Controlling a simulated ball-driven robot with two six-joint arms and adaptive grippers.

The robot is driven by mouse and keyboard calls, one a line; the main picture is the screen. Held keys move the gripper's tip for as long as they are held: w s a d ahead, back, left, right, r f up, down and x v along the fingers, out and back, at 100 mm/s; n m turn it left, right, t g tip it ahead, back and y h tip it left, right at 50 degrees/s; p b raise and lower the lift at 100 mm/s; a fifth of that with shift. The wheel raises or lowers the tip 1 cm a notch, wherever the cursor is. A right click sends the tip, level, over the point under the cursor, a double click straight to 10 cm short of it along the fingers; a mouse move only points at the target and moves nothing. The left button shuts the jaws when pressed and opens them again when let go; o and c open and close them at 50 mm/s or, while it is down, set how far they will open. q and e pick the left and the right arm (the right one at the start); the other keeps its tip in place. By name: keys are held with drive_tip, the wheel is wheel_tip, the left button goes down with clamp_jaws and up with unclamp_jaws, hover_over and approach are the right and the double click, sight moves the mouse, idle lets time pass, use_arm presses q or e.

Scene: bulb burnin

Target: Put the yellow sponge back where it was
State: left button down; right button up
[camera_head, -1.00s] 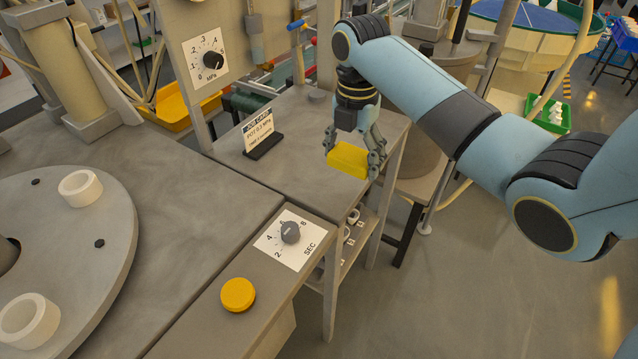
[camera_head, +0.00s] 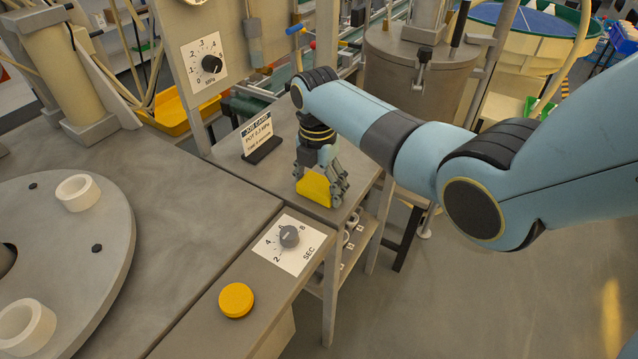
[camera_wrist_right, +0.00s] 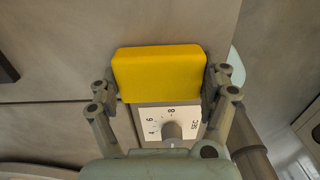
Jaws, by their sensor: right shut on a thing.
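The yellow sponge (camera_head: 313,188) is a block held between the fingers of my right gripper (camera_head: 320,185), low over the front right part of the small side table (camera_head: 225,152). I cannot tell whether the sponge touches the table top. In the right wrist view the sponge (camera_wrist_right: 158,72) sits between the two fingers of the right gripper (camera_wrist_right: 160,85), which are shut on it from both sides. My left gripper is not in view.
A job card (camera_head: 257,135) stands on the side table left of the gripper. In front are a dial marked SEC (camera_head: 289,236) and a yellow button (camera_head: 236,300). A round plate with white rings (camera_head: 77,193) lies at left. The table's right edge drops to the floor.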

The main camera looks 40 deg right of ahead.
sight(318, 184)
drive_tip(key=o, duration=1)
drive_tip(key=shift+f, duration=0.1)
drive_tip(key=shift+o, duration=0.2)
drive_tip(key=shift+r, duration=0.4)
wheel_tip(318, 184, up, 12)
drive_tip(key=shift+f+p, duration=0.25)
drive_tip(key=shift+p, duration=0.15)
drive_tip(key=shift+f, duration=0.1)
